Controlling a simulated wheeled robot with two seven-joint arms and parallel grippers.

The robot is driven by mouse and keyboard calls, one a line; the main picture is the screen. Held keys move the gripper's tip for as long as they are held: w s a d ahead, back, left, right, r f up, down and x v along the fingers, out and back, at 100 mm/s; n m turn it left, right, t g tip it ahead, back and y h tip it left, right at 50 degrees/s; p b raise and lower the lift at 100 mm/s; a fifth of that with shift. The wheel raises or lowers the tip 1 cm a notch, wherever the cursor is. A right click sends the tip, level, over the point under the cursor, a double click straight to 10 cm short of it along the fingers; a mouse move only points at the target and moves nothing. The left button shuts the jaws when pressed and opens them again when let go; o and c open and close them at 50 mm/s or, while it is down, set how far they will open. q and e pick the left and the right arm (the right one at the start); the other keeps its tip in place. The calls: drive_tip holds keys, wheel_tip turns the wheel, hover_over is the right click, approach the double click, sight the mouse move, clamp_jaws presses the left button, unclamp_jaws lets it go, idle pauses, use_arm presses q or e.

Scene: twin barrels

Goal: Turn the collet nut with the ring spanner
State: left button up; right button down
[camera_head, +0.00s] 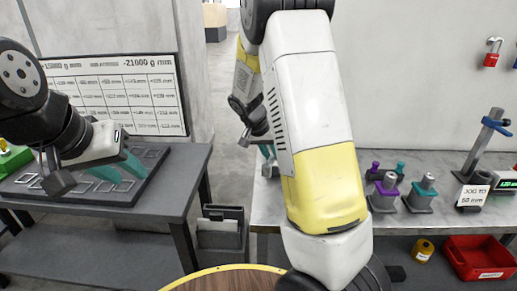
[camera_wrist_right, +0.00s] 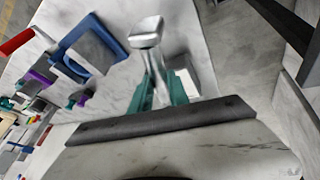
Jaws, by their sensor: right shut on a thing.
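My right gripper (camera_wrist_right: 163,88) has teal fingers shut on a silver metal tool (camera_wrist_right: 147,32), which looks like the ring spanner; its ring is not clearly visible. In the head view my right arm hides most of this gripper, and a teal finger shows (camera_head: 268,153) at the bench's left end. Tool holders with grey metal tops, one purple (camera_head: 384,190) and one teal (camera_head: 421,194), stand on the bench; I cannot tell which part is the collet nut. My left gripper (camera_head: 118,174) is open, its teal fingers apart above the dark tray (camera_head: 150,172).
The pale bench (camera_head: 340,205) carries a metal stand (camera_head: 482,145) and a small sign (camera_head: 472,196). A blue frame (camera_wrist_right: 92,50) lies near my right gripper. A red bin (camera_head: 480,258) is below. A floor gap separates the bench from the left table (camera_head: 150,208).

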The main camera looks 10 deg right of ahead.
drive_tip(key=shift+s+d+n, duration=0.3)
drive_tip(key=shift+d+n, duration=0.25)
drive_tip(key=shift+n, duration=0.05)
drive_tip(key=shift+s+d+n+t+y, duration=0.2)
drive_tip(key=shift+s+d+n+t, duration=0.05)
drive_tip(key=shift+d+n, duration=0.25)
drive_tip(key=shift+s+d+n+t+y, duration=0.25)
drive_tip(key=shift+d+n, duration=0.15)
drive_tip(key=shift+d, duration=0.2)
drive_tip(key=shift+s+d+n+t+y, duration=0.2)
drive_tip(key=shift+d+n+t+y, duration=0.15)
drive_tip(key=shift+d+n, duration=0.7)
drive_tip(key=shift+s+d+n+y, duration=0.1)
drive_tip(key=shift+d+n+y, duration=0.3)
drive_tip(key=shift+d+n, duration=0.65)
